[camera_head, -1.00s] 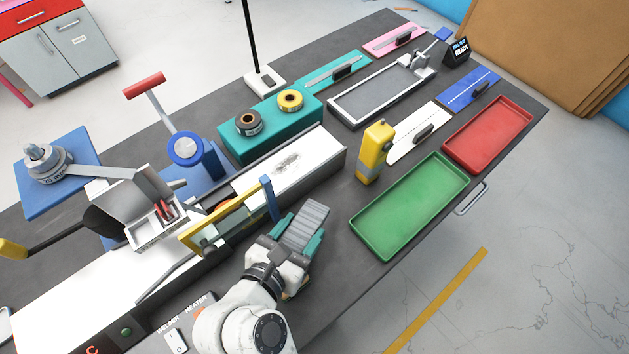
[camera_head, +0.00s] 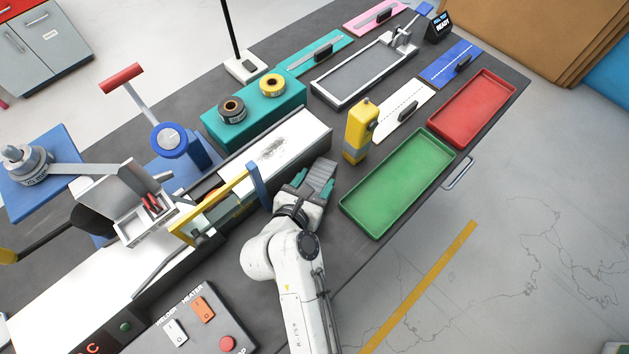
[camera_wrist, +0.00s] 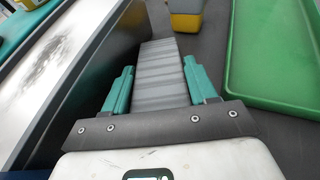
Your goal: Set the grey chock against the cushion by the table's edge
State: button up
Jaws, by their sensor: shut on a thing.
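The grey chock (camera_head: 322,172) is a ribbed grey block. My gripper (camera_head: 311,183) is shut on it, with one teal finger on each side. In the wrist view the chock (camera_wrist: 160,72) points away from the palm between the teal fingers of my gripper (camera_wrist: 158,88). It is over the dark table (camera_head: 347,262), between the white-topped machine bed (camera_head: 290,143) and the green tray. I cannot tell whether the chock touches the table. I cannot pick out a cushion for certain in either view.
The green tray (camera_head: 392,190) lies right of my gripper, with the red tray (camera_head: 473,108) beyond it. A yellow tool (camera_head: 361,132) stands upright just past the chock. A yellow frame with a blue post (camera_head: 257,186) is close on the left.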

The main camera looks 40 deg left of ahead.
jog(key=shift+f, duration=0.1)
jog(key=o, duration=0.8)
jog(key=shift+c, duration=0.2)
jog(key=shift+s, duration=0.15)
jog(key=v, duration=1.2)
